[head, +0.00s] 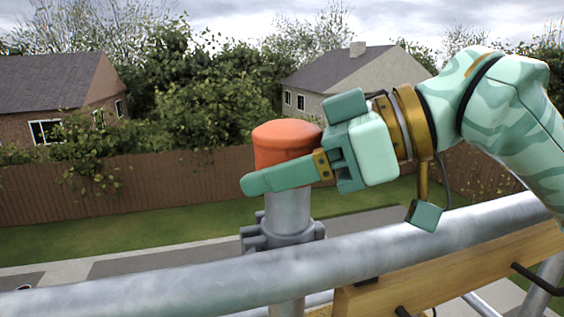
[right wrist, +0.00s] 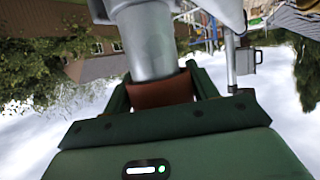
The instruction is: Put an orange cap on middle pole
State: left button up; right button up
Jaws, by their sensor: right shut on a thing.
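An orange cap (head: 285,137) sits upright at the top of a grey metal pole (head: 288,208) in the head view. My right gripper (head: 264,172) comes in from the right and is shut on the cap, with its near finger across the cap's lower part. Its far finger is hidden behind the cap. In the right wrist view the cap (right wrist: 160,92) shows between the fingers, and the pole (right wrist: 150,40) runs straight into it with no clear gap. How deep the pole reaches inside the cap is hidden. My left gripper is not in view.
A thick horizontal metal rail (head: 190,270) crosses in front of the pole. A clamp (head: 250,234) is fixed around the pole below the cap. A wooden board (head: 450,265) lies at lower right. A fence (head: 100,190) and houses stand far behind. The air left of the cap is clear.

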jog(key=shift+f+b, duration=0.35)
jog(key=shift+f, duration=0.6)
dwell(0.5)
jog(key=o, duration=1.2)
jog(key=shift+p+v, duration=0.35)
jog(key=shift+v, duration=5.2)
jog(key=shift+r, duration=0.1)
